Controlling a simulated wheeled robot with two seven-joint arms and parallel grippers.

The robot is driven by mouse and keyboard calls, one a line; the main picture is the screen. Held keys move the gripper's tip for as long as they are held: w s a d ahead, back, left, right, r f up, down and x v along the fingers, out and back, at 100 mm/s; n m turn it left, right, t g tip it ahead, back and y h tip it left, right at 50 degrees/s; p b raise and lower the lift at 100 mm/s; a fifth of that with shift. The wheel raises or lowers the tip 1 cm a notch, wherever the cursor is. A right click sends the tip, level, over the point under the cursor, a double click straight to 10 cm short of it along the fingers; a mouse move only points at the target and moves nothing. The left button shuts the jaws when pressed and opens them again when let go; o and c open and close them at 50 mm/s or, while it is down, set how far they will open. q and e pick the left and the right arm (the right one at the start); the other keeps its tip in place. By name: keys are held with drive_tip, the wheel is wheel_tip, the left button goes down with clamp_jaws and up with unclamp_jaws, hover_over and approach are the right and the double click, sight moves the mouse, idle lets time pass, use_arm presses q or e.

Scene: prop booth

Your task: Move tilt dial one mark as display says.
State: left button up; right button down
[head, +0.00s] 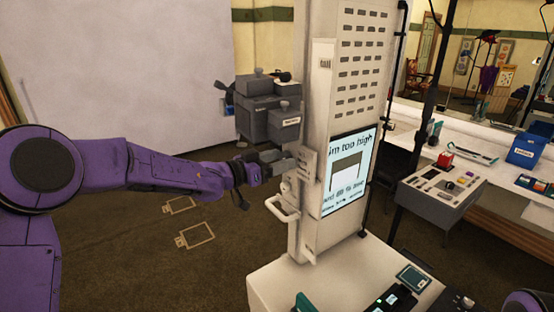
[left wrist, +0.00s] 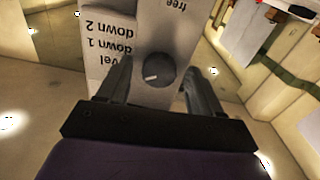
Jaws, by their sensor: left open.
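The tilt dial (left wrist: 155,70) is a dark round knob on a pale panel in the left wrist view. Its white mark points left and slightly down in that picture, nearest the "level" end of the labels. The label plate (left wrist: 102,55) beside it reads, upside down, "level", "down 1" and "down 2". My left gripper (left wrist: 157,75) is open, with one finger on each side of the dial; contact is unclear. In the head view my left gripper (head: 276,161) is at the white column's left side, where the dial is hidden. The display (head: 349,172) reads "...im too high"; its lower lines are unclear.
A white handle (head: 284,216) sticks out below my left gripper. Dark grey cases (head: 268,105) stand behind it. A control box (head: 440,190) and a long counter (head: 480,160) are at the right. Open carpet (head: 170,260) lies at the left.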

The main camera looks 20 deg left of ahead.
use_arm(q)
drive_tip(key=c, duration=1.1)
drive_tip(key=shift+o, duration=0.2)
drive_tip(key=m+b, duration=0.3)
drive_tip(key=m, duration=0.1)
drive_tip(key=o, duration=1.1)
drive_tip(key=shift+c, duration=0.2)
